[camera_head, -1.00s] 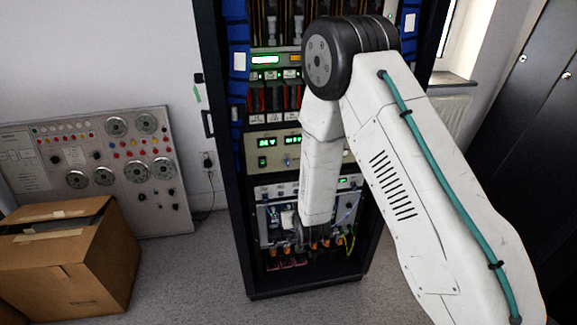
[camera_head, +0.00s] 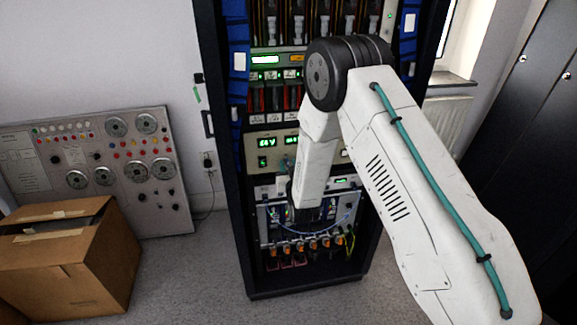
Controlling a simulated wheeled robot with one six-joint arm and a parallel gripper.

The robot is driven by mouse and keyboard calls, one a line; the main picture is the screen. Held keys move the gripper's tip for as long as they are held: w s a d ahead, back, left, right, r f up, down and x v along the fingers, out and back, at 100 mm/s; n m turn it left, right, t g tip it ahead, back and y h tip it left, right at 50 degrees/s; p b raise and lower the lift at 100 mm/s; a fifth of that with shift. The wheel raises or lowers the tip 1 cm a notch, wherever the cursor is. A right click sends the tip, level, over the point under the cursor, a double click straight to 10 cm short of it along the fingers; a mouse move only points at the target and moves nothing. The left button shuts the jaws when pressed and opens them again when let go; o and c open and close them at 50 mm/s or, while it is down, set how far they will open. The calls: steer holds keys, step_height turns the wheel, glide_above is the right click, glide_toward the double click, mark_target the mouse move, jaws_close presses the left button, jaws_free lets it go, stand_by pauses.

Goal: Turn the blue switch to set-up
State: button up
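The blue switch cannot be made out for certain. The panel with green displays (camera_head: 266,142) in the rack has a green-lit switch (camera_head: 263,161) at its left. To the right of that switch, a small greyish-teal shape shows beside my forearm, too small to identify. My forearm hangs down in front of the rack and covers the middle of this panel and part of the unit below. My wrist ends low, in front of the lower unit with the blue cable (camera_head: 283,232). My gripper's fingers cannot be made out, so their opening is unclear.
The tall black rack (camera_head: 226,190) stands in the middle, with orange connectors (camera_head: 299,247) near its bottom. A cardboard box (camera_head: 65,265) and a grey control panel (camera_head: 100,165) are at the left. A dark cabinet (camera_head: 525,140) is at the right. Floor is clear around the rack's front.

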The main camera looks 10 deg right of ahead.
steer(key=shift+w, duration=0.25)
jaws_close()
steer(key=shift+m, duration=0.4)
steer(key=m, duration=1.7)
steer(key=shift+d+f, duration=0.1)
steer(key=shift+f, duration=0.05)
